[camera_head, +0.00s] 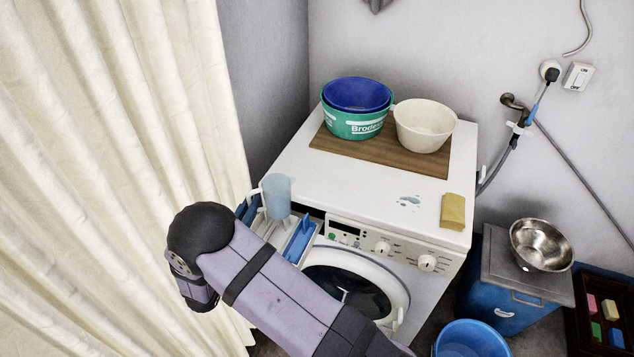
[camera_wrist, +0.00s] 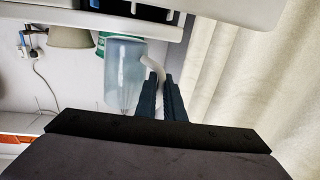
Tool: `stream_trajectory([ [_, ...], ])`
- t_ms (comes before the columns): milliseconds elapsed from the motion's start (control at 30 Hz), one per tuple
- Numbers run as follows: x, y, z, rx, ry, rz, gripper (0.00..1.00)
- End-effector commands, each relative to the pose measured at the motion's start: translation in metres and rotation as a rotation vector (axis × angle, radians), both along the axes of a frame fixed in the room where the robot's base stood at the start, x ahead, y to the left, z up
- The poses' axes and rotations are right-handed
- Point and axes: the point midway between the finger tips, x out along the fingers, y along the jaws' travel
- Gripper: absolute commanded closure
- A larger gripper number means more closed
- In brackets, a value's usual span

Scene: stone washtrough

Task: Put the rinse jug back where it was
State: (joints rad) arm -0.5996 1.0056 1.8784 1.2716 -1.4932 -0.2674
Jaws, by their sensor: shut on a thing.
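The rinse jug (camera_head: 277,196) is a translucent pale-blue cup with a whitish handle. In the head view it is at the front left corner of the washing machine (camera_head: 370,205), by the pulled-out detergent drawer (camera_head: 300,240). I cannot tell whether it touches the drawer. In the wrist view the jug (camera_wrist: 124,75) is left of the dark fingers of my gripper (camera_wrist: 162,98), which are shut on its handle. In the head view my own arm hides most of the gripper.
A brown board (camera_head: 330,143) on the machine top bears a green tub (camera_head: 355,127) with a blue bowl (camera_head: 357,93) in it, and a cream bowl (camera_head: 425,128). A yellow sponge (camera_head: 453,210) lies at the right edge, near a small wet patch (camera_head: 410,202). A curtain (camera_head: 110,150) hangs close on the left.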

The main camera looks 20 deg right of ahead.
Motion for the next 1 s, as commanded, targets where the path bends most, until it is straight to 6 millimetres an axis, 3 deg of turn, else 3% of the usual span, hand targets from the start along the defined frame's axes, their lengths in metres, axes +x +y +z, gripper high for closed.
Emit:
stream_trajectory([
  [200, 0.043, -0.047, 0.034, 0.0, -0.005, 0.106, 1.0],
  [400, 0.067, -0.092, 0.065, -0.001, -0.004, 0.225, 1.0],
  [700, 0.066, -0.145, 0.095, -0.001, -0.001, 0.378, 1.0],
  [1000, 0.054, -0.166, 0.104, -0.002, -0.001, 0.453, 1.0],
])
